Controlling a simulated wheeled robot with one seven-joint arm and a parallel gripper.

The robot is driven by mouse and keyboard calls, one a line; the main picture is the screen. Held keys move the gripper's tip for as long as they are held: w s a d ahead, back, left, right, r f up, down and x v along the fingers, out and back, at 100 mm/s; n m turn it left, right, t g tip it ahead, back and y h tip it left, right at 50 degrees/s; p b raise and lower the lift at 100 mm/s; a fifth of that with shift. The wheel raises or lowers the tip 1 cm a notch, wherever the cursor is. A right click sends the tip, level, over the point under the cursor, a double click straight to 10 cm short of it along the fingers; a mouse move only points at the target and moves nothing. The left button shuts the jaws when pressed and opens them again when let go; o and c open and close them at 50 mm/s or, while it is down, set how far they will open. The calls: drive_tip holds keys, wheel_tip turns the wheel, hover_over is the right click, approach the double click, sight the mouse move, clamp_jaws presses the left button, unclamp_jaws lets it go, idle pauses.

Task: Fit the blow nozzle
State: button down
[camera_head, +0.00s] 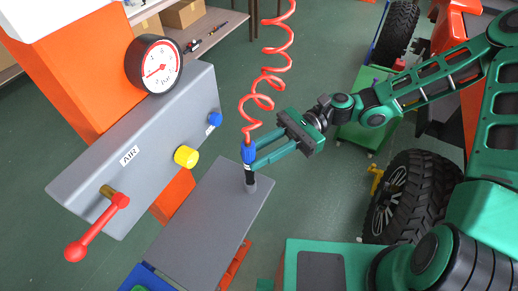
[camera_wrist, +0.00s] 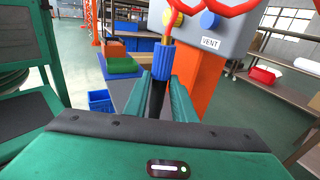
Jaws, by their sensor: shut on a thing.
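The blow nozzle (camera_head: 248,153) appears as an upright piece with a blue ribbed collar above a dark lower part. Its foot is at a small grey socket (camera_head: 251,187) on the grey shelf; I cannot tell how deep it sits.
A grey panel (camera_head: 85,180) marked AIR carries a red-handled lever, a yellow knob and a blue knob, with a gauge (camera_head: 154,64) above. The grey shelf (camera_head: 210,225) is otherwise mostly bare. Black tyres (camera_head: 415,200) stand at the right. A blue bin (camera_wrist: 100,101) shows in the wrist view.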

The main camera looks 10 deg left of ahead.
drive_tip(key=shift+f, duration=2)
drive_tip(key=c, duration=1.4)
unclamp_jaws()
drive_tip(key=v, duration=1.1)
